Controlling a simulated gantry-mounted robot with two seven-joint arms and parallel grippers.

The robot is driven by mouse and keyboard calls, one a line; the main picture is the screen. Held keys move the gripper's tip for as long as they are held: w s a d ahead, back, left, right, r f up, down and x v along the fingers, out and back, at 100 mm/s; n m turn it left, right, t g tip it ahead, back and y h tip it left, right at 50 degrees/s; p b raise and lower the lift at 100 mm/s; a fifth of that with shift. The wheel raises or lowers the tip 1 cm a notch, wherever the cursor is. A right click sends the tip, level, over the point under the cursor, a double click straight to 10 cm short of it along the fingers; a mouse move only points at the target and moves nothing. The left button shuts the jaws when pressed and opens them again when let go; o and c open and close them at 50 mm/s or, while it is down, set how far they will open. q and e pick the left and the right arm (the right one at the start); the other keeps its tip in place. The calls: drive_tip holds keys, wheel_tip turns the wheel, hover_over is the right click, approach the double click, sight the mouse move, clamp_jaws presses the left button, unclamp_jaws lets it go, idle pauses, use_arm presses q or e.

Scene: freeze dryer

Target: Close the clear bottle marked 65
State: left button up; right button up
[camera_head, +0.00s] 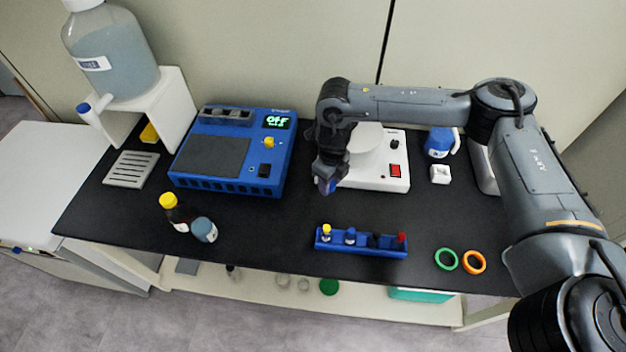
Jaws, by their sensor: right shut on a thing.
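A clear bottle (204,230) with blue-grey contents stands on the black bench at the left front. Its marking is too small to read and I see no separate cap on its top. My right gripper (325,187) points down above the bench, in front of the white device and well to the right of this bottle. It is shut on a small blue thing, mostly hidden by the fingers; it may be a cap. My left gripper is not in view.
A dark bottle with a yellow cap (168,201) stands right beside the clear one. A blue rack (362,246) holds several capped vials. Green (446,260) and orange (474,262) rings lie at right. A blue machine (230,150) and white device (375,172) stand behind.

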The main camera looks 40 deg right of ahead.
drive_tip(key=shift+s+d+r, duration=0.3)
drive_tip(key=shift+s+r, duration=0.15)
drive_tip(key=shift+s, duration=0.25)
drive_tip(key=shift+s+d+r, duration=0.3)
drive_tip(key=shift+s+r, duration=0.15)
drive_tip(key=shift+s, duration=0.2)
